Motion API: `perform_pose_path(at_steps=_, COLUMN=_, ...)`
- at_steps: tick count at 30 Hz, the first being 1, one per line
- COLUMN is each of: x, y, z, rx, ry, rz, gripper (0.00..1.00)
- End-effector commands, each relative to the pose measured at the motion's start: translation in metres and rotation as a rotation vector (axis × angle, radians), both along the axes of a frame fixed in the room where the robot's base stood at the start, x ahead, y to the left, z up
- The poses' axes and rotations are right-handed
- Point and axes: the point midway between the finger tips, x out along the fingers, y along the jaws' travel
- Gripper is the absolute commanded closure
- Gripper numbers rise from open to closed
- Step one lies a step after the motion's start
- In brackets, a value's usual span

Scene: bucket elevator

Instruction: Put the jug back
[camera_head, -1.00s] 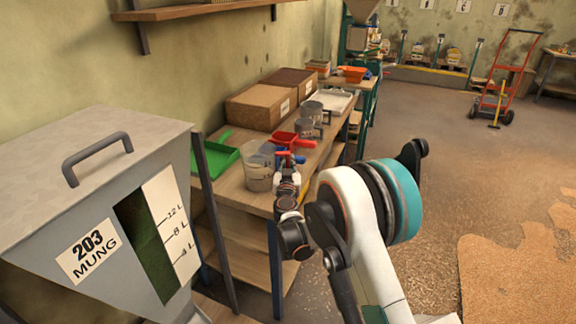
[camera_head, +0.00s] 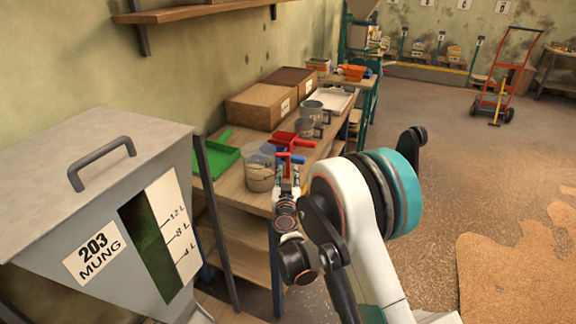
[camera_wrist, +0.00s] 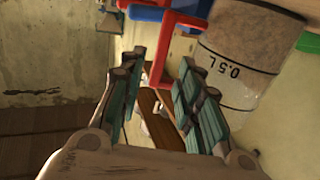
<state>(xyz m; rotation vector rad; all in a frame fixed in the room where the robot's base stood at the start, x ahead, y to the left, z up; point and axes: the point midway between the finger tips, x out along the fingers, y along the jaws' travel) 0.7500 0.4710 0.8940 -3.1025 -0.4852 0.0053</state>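The clear jug (camera_head: 260,170) stands upright on the wooden bench, with pale contents and a red handle (camera_head: 290,146). In the wrist view the jug (camera_wrist: 245,50) is at the upper right with a "0.5 L" mark, and its red handle (camera_wrist: 158,62) reaches toward my fingers. My gripper (camera_wrist: 163,60) is open, with the handle at the gap between the fingertips; I cannot tell whether they touch it. In the head view my gripper (camera_head: 287,188) is just right of the jug, partly hidden by my wrist.
A green scoop or tray (camera_head: 218,160) lies left of the jug. A red scoop (camera_head: 283,138), grey jugs (camera_head: 309,124) and cardboard boxes (camera_head: 258,106) stand behind it. The MUNG hopper (camera_head: 95,215) fills the left front.

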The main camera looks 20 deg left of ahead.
Motion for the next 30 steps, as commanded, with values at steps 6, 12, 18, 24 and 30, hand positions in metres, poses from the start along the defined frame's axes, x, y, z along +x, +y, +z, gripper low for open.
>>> perform_pose_path(at_steps=6, x=-0.035, y=-0.010, z=0.001, rx=0.000, ry=0.000, rz=0.001, gripper=0.68)
perform_pose_path(at_steps=12, x=-0.048, y=-0.015, z=0.000, rx=0.000, ry=0.000, rz=0.000, gripper=0.68)
perform_pose_path(at_steps=18, x=-0.049, y=-0.016, z=0.000, rx=0.000, ry=0.000, rz=-0.001, gripper=0.68)
perform_pose_path(at_steps=24, x=-0.047, y=-0.019, z=0.006, rx=0.003, ry=-0.002, rz=0.001, gripper=0.68)
perform_pose_path(at_steps=30, x=-0.029, y=-0.050, z=0.062, rx=0.025, ry=-0.023, rz=0.026, gripper=0.68)
